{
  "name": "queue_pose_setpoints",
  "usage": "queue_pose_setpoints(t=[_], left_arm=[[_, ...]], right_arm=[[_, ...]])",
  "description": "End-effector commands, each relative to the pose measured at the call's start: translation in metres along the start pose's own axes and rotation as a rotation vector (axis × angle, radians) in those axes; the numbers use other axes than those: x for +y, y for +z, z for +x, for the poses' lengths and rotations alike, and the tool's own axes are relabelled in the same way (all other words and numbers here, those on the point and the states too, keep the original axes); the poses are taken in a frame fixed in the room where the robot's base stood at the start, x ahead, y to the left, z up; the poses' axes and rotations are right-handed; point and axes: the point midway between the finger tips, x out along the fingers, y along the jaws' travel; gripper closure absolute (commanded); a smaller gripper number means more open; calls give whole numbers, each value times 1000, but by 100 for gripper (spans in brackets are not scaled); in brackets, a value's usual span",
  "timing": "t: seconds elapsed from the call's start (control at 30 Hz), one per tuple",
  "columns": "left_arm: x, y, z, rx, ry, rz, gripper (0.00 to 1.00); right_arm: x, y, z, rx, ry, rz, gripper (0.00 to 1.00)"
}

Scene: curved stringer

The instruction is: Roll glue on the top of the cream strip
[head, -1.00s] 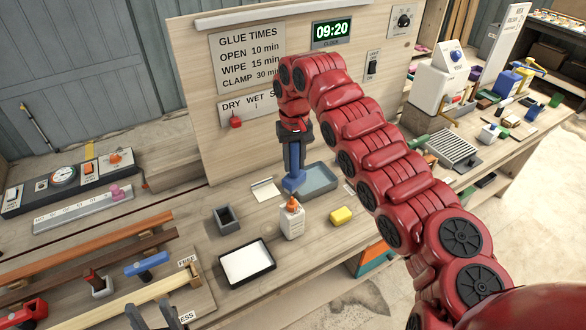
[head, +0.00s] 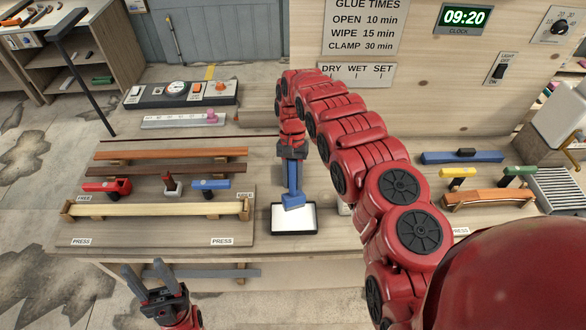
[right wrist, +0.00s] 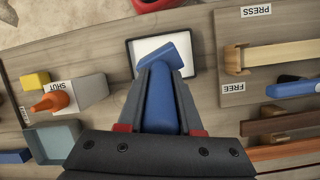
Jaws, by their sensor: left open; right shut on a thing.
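The cream strip (head: 155,208) lies lengthwise on small wooden supports on a board at the left of the bench. Its near end shows in the right wrist view (right wrist: 285,54). My right gripper (head: 291,155) is shut on the handle of a blue roller tool (head: 292,180), head down. The tool's blue head (right wrist: 161,55) is over the black-rimmed tray (head: 293,233) of white glue, right of the strip. I cannot tell whether the head touches the glue. My left gripper (head: 158,290) is open and empty, in front of the bench edge.

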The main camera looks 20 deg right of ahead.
Motion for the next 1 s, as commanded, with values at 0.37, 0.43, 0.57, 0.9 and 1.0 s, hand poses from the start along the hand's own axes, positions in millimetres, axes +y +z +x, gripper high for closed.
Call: queue_pose_setpoints(t=[0.37, 0.43, 0.57, 0.9, 1.0], left_arm=[[1, 3, -17, 0, 0, 0, 50], [1, 4, -21, 0, 0, 0, 50], [1, 5, -28, 0, 0, 0, 50], [1, 5, -29, 0, 0, 0, 50], [1, 5, -29, 0, 0, 0, 50]], right_arm=[[-4, -12, 34, 2, -2, 0, 100], [-4, -15, 41, 2, -2, 0, 100], [-5, -18, 53, 0, 0, 0, 100], [-5, -19, 54, 1, 0, 0, 100], [-5, -19, 54, 1, 0, 0, 100]])
